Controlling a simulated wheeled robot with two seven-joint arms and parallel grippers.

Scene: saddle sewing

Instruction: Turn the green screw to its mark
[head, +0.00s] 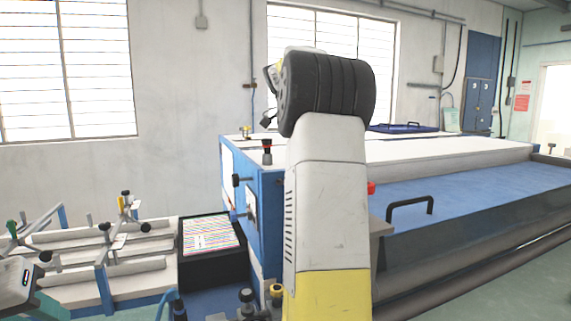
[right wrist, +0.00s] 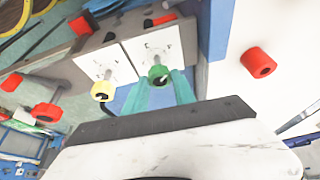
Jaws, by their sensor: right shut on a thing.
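In the right wrist view the green screw (right wrist: 158,75) sticks out below a white plate (right wrist: 153,46) with small dark marks. My right gripper (right wrist: 158,88) has its teal fingers on either side of the green screw's head and is shut on it. Which mark the screw points to is too small to tell. In the head view my right arm stands in the middle and hides the screw and the gripper.
A yellow screw (right wrist: 103,90) sits beside the green one under its own marked plate (right wrist: 104,67). Red knobs stand to the right (right wrist: 259,62) and left (right wrist: 46,112). In the head view a blue and white machine (head: 455,187) fills the right, and a tablet screen (head: 210,235) lies left of my arm.

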